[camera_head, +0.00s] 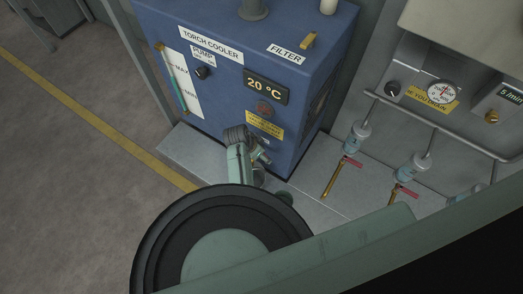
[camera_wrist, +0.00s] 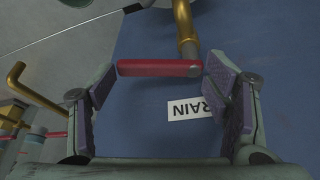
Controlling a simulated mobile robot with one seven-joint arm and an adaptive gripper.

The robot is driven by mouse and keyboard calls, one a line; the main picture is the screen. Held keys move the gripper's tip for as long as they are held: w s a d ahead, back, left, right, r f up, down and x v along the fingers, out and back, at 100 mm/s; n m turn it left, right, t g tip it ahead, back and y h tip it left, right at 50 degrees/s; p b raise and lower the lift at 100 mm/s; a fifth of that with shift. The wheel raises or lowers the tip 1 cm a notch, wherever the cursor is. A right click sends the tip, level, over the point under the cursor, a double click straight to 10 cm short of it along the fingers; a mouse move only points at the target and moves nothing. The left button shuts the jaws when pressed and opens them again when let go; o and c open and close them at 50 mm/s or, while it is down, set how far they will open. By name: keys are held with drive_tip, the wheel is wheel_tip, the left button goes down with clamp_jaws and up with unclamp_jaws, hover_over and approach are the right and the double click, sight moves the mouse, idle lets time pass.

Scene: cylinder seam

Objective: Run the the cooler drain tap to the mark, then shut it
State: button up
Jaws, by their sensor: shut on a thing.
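The blue torch cooler (camera_head: 225,95) stands at the centre of the head view. Its sight gauge (camera_head: 174,80), beside a white strip with MAX and MIN, is on the left; I cannot tell the liquid level. In the wrist view, the drain tap has a brass body (camera_wrist: 185,28) and a red lever (camera_wrist: 158,68). My gripper (camera_wrist: 160,72) has its finger pads at the two ends of the lever, shut on it. In the head view my gripper (camera_head: 258,148) is low on the cooler's front and hides the tap.
Right of the cooler, bottles (camera_head: 357,137) with brass and red fittings stand along a grey ledge (camera_head: 310,190). A wall panel carries a round gauge (camera_head: 441,92) and a grey pipe (camera_head: 440,122). The floor left of the yellow line (camera_head: 100,118) is open.

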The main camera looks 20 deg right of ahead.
idle(0.3)
drive_tip(key=o, duration=1.7)
drive_tip(key=shift+a+r, duration=0.1)
drive_tip(key=v, duration=1.1)
drive_tip(key=shift+r, duration=0.35)
drive_tip(key=shift+a, duration=0.15)
